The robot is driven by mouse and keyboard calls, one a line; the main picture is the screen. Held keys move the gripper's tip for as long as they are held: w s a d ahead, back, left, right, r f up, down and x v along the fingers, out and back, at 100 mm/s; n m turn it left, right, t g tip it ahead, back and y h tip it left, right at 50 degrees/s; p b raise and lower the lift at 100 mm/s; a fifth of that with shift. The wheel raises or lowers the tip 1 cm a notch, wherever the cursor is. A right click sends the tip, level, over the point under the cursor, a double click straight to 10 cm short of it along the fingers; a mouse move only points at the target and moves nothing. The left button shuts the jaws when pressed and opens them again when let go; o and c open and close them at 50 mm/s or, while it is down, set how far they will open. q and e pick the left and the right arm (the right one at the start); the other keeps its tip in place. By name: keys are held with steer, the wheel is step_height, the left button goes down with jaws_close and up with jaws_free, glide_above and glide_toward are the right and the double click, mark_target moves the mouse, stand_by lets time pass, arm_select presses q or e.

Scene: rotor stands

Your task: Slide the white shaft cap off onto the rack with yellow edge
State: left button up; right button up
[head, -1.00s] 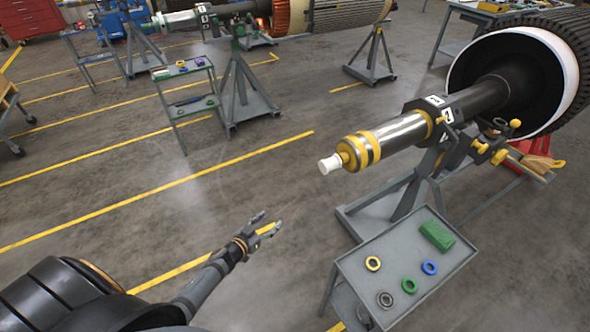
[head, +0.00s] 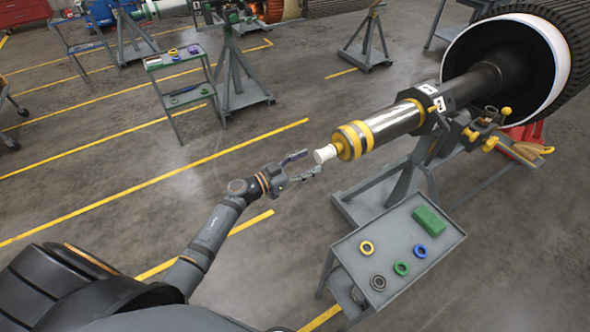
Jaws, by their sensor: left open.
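The white shaft cap (head: 325,154) sits on the near end of the horizontal rotor shaft (head: 395,122), beyond its yellow bands. My left gripper (head: 312,163) is open and empty. Its fingertips are just left of the cap, one higher and one lower in the picture; I cannot tell whether they touch it. A grey rack (head: 448,240) stands below and right of the cap; no yellow edge shows clearly on it. My right gripper is out of view.
A grey stand (head: 400,190) supports the shaft. Another small rack (head: 172,58) stands at back left. Floor left of my gripper is clear.

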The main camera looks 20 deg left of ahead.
mark_target(317, 157)
arm_select(q)
steer(key=shift+p+x, duration=0.35)
steer(key=shift+x, duration=1.95)
steer(key=c, duration=0.9)
steer(key=shift+r+p, duration=0.2)
steer(key=shift+p, duration=0.3)
steer(key=shift+p+v, duration=1.05)
steer(key=shift+v, duration=1.5)
steer(key=v, duration=0.3)
steer(key=shift+p, duration=0.4)
